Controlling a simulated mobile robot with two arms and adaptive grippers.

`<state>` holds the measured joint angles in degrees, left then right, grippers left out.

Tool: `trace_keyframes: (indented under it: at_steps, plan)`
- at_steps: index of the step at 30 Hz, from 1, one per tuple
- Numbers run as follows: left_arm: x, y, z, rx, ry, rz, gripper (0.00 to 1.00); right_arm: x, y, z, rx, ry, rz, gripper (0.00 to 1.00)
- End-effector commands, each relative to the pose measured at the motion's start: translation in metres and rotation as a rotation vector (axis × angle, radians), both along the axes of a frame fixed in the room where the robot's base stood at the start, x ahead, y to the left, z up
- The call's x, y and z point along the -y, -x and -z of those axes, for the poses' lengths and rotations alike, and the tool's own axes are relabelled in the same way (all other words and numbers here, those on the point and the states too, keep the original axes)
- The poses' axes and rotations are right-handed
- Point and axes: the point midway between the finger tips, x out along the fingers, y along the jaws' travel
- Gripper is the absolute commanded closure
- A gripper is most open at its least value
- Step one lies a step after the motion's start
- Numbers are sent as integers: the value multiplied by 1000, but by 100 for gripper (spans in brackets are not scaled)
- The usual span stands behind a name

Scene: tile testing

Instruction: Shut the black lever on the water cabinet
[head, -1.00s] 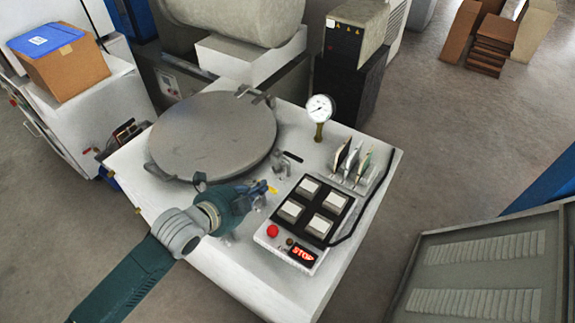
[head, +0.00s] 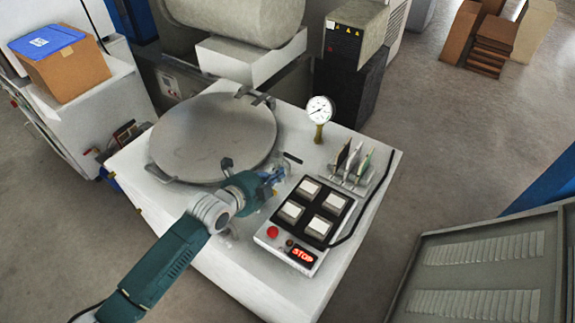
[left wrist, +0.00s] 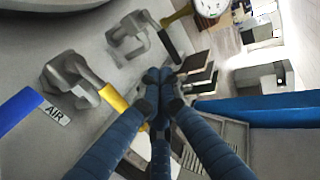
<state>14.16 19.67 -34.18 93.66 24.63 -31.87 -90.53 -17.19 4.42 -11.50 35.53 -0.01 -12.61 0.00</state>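The water cabinet (head: 235,267) is white, with a round grey lid and a control panel on top. In the left wrist view the black lever (left wrist: 169,47) sticks out from a grey valve (left wrist: 130,32). A second valve with a yellow lever (left wrist: 113,98) is nearer, and a blue lever (left wrist: 18,108) lies at the left by an AIR label. My left gripper (head: 276,176) is over the cabinet top, by the lid's near right edge. Its fingertips (left wrist: 159,76) are drawn together just below the black lever's end; contact is unclear. The gripper hides the levers in the head view.
The control panel (head: 292,240) with white buttons and a lit STOP sign is right of my gripper. A pressure gauge (head: 320,110) and a rack of thin plates (head: 352,160) stand behind it. The lid (head: 205,140) is to the left.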

Motion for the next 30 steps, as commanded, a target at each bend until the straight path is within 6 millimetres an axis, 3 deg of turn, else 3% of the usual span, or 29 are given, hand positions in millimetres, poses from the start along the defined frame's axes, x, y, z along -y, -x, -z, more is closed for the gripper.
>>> trace_keyframes:
  at_steps: [6,12,30]
  plan:
    - [20,-29,11,-1,1,-1,100,0,0,-4,0,0,-1,100]
    - [29,-43,15,0,1,0,100,0,0,-6,0,0,-1,100]
    - [31,-46,16,-1,1,-13,100,2,0,-6,-1,2,-1,100]
